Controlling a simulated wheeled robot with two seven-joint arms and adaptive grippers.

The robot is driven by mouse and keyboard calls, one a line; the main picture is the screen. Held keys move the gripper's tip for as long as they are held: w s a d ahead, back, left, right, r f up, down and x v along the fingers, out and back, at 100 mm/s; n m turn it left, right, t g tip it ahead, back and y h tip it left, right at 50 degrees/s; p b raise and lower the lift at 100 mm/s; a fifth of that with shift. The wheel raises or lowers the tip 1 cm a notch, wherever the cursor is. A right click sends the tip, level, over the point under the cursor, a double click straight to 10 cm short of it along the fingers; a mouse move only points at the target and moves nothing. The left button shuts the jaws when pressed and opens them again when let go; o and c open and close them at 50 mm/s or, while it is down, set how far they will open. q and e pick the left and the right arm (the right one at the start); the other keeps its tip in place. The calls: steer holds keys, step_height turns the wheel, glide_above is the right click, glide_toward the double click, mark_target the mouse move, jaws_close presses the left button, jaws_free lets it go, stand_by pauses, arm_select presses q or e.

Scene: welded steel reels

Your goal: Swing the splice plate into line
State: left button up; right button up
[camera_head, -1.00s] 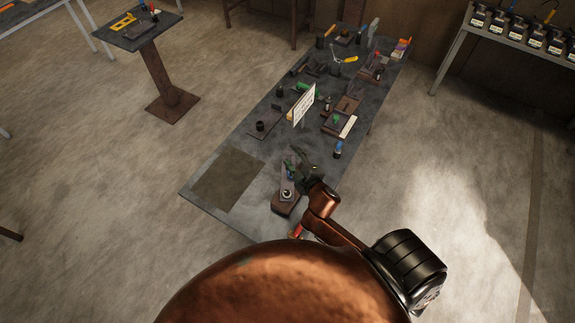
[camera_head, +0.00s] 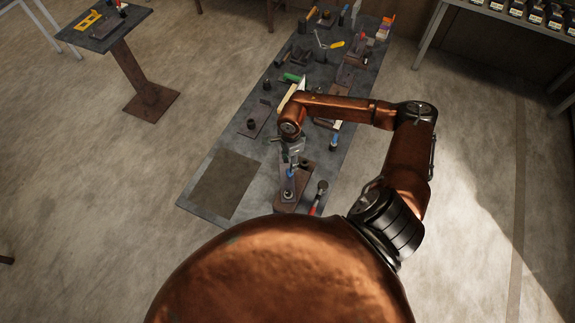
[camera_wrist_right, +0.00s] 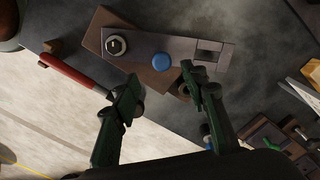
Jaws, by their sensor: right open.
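The grey splice plate (camera_wrist_right: 190,50) lies on a rusty brown base plate (camera_wrist_right: 97,38). A bolt with a nut (camera_wrist_right: 116,45) sits at its left end in the right wrist view, and a blue knob (camera_wrist_right: 161,61) near its middle. The splice plate is turned at an angle to the base plate and overhangs it. In the head view the splice plate (camera_head: 289,186) is partly hidden by my gripper. My right gripper (camera_wrist_right: 160,83) is open and empty, its fingertips near the plate's edge on either side of the blue knob's line. My left gripper is out of view.
A red-handled hammer (camera_wrist_right: 75,72) lies beside the base plate, close to one finger; it also shows in the head view (camera_head: 318,197). A dark mat (camera_head: 226,184) lies left on the bench. A blue-handled tool (camera_head: 333,143) and several other parts lie farther back.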

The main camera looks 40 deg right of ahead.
mark_target(287, 172)
steer(key=shift+d+f, duration=0.2)
steer(key=shift+d, duration=0.15)
step_height(287, 172, down, 7)
steer(key=shift+a+f+p, duration=0.1)
steer(key=shift+f+p, duration=0.05)
steer(key=shift+p, duration=0.75)
steer(key=shift+c, duration=0.7)
jaws_close()
